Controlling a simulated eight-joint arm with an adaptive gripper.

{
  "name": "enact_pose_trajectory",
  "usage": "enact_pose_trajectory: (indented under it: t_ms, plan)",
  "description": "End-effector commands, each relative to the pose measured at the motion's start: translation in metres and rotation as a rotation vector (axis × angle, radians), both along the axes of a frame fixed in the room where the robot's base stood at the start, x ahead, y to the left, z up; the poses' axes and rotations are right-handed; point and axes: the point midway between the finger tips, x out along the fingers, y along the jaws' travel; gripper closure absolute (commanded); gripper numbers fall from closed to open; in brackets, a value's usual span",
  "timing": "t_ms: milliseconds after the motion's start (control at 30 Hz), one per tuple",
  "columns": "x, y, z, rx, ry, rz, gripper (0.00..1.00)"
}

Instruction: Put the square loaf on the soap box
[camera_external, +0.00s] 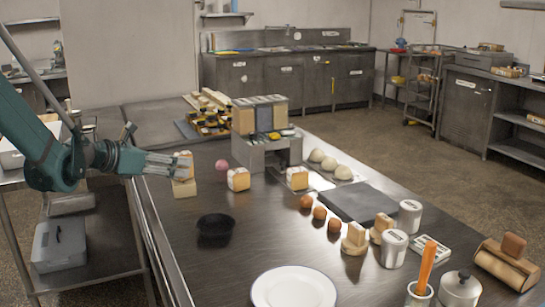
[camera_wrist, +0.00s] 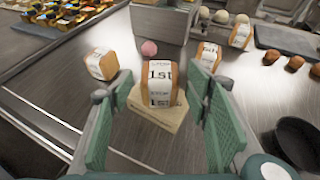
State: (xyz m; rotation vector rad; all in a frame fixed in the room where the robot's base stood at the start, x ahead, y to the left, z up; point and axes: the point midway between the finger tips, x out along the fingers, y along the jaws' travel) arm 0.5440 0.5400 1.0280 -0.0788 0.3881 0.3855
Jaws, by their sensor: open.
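A square loaf (camera_wrist: 160,84) with a tan crust and a white label reading "1st" stands upright between my fingers in the wrist view. Under it is a pale tan block, which looks like the soap box (camera_wrist: 140,109). The loaf appears to rest on its top. In the external view the loaf (camera_external: 186,159) is partly hidden by my fingers, with the soap box (camera_external: 184,188) below. My gripper (camera_wrist: 160,92) is open, with its green-padded fingers on either side of the loaf. It also shows at the left in the external view (camera_external: 176,164).
Similar labelled loaves (camera_external: 238,179) (camera_external: 297,178) stand to the right; another loaf (camera_wrist: 100,65) is left in the wrist view. A pink ball (camera_external: 222,165) lies beyond. A black bowl (camera_external: 215,227) and white plate (camera_external: 294,288) stand nearer. Bare steel table surrounds the bowl.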

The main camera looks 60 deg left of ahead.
Motion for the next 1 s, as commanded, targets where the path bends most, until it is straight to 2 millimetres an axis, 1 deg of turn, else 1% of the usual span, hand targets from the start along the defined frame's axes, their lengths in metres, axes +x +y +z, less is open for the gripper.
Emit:
enact_pose_trajectory:
  t_ms: [100, 500, 733, 1000]
  plan:
    - [-0.016, -0.005, 0.008, 0.001, -0.001, 0.003, 0.52]
    - [-0.060, -0.024, 0.027, 0.000, 0.000, 0.002, 0.52]
    - [-0.073, -0.030, 0.033, 0.000, 0.000, 0.001, 0.52]
    - [-0.077, -0.032, 0.035, 0.000, 0.000, 0.000, 0.52]
